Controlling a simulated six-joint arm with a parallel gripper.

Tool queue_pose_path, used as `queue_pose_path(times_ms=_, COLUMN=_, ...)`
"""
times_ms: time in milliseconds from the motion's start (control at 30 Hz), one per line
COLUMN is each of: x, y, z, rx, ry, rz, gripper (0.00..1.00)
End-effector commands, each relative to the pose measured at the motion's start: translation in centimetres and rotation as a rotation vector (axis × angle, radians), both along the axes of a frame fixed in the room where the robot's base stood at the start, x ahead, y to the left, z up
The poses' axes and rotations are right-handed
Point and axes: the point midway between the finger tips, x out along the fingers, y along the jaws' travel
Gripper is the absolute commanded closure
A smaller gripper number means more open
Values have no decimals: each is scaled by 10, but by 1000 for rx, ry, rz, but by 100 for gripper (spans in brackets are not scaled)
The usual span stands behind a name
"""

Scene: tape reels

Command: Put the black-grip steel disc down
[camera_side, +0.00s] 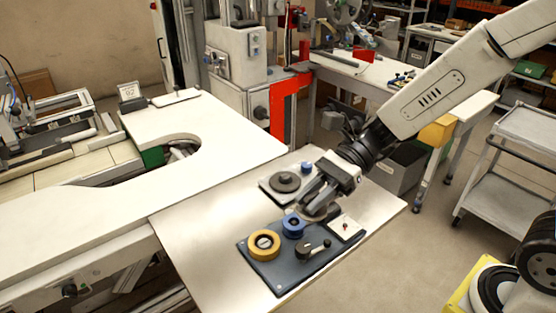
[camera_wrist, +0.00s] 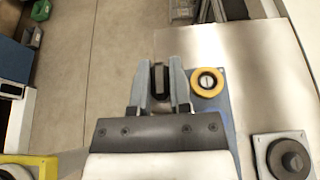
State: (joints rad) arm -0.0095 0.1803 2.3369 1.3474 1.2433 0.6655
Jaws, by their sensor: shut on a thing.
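My gripper (camera_side: 318,196) is shut on the black grip of the steel disc (camera_side: 320,214) above the right part of the steel-topped table. In the wrist view the dark grip (camera_wrist: 160,77) stands between the two fingers of my gripper (camera_wrist: 161,80); the disc under it is mostly hidden. The gripper is over the back edge of a dark blue-grey board (camera_side: 275,276). I cannot tell whether the disc touches anything below.
The board bears a yellow reel (camera_side: 264,245), a blue reel (camera_side: 293,225), a black-handled part (camera_side: 313,248) and a white square (camera_side: 346,228). The table's left part (camera_side: 190,230) is bare.

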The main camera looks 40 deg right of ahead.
Motion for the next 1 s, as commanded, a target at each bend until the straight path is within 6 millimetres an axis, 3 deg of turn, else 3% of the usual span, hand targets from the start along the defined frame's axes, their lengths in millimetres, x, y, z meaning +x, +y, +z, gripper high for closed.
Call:
queue_pose_path(times_ms=200, x=39, y=11, z=-11, rx=1, ry=0, rz=6, gripper=100)
queue_pose_path(times_ms=400, x=64, y=20, z=-20, rx=0, ry=0, rz=9, gripper=100)
queue_pose_path(times_ms=1000, x=86, y=28, z=-29, rx=1, ry=0, rz=11, gripper=100)
